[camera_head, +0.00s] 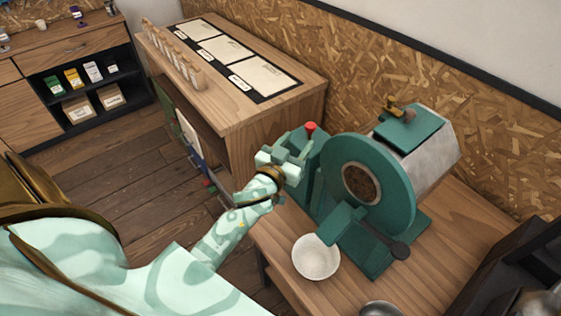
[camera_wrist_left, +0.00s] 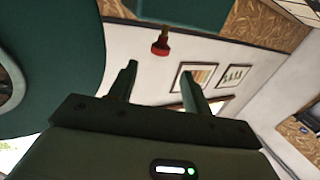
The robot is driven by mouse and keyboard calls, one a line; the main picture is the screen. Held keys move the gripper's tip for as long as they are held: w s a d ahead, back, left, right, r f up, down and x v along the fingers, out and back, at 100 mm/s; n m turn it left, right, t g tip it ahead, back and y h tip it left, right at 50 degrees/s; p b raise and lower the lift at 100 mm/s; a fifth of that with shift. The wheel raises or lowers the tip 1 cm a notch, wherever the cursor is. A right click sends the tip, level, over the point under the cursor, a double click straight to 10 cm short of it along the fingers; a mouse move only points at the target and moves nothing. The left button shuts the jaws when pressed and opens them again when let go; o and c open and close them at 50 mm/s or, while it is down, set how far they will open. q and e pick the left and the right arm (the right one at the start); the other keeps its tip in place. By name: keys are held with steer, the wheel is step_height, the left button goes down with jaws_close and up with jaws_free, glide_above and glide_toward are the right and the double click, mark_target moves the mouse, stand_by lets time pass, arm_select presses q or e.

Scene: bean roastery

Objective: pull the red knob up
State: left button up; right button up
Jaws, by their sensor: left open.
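The red knob (camera_head: 311,127) stands on top of the green box beside the roaster's round drum front. In the left wrist view the red knob (camera_wrist_left: 160,48) shows beyond and between my fingertips, with a gap to them. My left gripper (camera_head: 300,143) is open and empty, just below and to the left of the knob in the head view. Its two fingers (camera_wrist_left: 160,82) stand apart in the wrist view. The green roaster (camera_head: 398,215) stands on the wooden counter. My right gripper does not show.
A white bowl (camera_head: 316,258) sits on the counter (camera_head: 465,200) in front of the roaster. A wooden cabinet (camera_head: 265,150) with cards and a row of small wooden pieces stands behind. A shelf unit (camera_head: 30,140) is at the far left.

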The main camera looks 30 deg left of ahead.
arm_select(q)
steer(key=s, duration=0.9)
steer(key=shift+d, duration=0.3)
steer(key=shift+s, duration=0.1)
